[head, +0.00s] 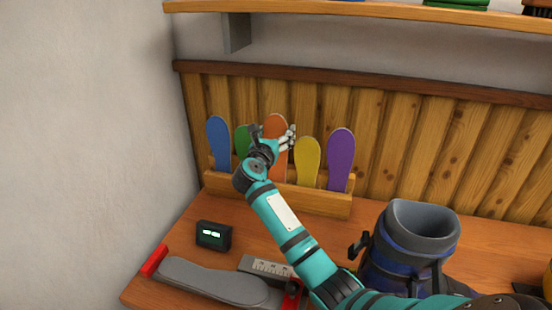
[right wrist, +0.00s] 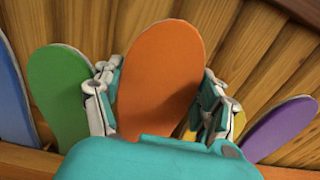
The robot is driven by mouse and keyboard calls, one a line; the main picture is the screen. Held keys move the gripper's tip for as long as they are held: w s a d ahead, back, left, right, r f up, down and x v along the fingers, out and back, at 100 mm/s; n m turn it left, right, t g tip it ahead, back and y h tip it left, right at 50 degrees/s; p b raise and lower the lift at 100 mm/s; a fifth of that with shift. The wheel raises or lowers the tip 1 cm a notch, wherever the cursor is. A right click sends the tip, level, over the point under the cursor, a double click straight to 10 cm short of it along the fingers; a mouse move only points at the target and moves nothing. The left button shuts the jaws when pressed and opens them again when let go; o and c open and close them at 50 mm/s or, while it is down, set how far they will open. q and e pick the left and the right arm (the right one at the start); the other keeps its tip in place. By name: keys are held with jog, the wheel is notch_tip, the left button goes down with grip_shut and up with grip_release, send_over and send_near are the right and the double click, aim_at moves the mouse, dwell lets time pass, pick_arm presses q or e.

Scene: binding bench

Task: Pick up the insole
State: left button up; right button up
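Several insoles stand upright in a wooden rack (head: 240,196) at the back of the bench: blue (head: 217,140), green (head: 241,140), orange (head: 276,122), yellow (head: 307,160) and purple (head: 340,158). My right gripper (head: 274,132) is at the orange insole, with one finger on each side of it. In the right wrist view the orange insole (right wrist: 160,75) stands between the spread fingers of the gripper (right wrist: 158,98). A sliver of yellow shows between its right edge and the right finger. Its lower part is hidden behind my gripper body. My left gripper is not in view.
The green insole (right wrist: 58,95) is close beside the left finger. On the bench are a small black display (head: 213,235), a grey sole-shaped piece (head: 212,281), a ruler block (head: 266,267) and a blue-grey boot (head: 412,245). A shelf (head: 380,12) hangs above.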

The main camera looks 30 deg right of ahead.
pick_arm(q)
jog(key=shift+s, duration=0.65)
pick_arm(e)
jog(key=shift+d+f, duration=0.1)
jog(key=shift+f, duration=0.05)
jog(key=c, duration=0.4)
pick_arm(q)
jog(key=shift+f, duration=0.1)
pick_arm(e)
jog(key=shift+w, duration=0.1)
jog(key=shift+c, duration=0.2)
jog(key=shift+r, duration=0.45)
pick_arm(q)
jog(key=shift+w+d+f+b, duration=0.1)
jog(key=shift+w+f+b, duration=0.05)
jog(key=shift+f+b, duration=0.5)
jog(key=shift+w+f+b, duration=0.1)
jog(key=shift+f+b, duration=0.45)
jog(key=shift+b, duration=0.05)
pick_arm(e)
notch_tip(320, 180, up, 17)
jog(key=shift+r, duration=0.2)
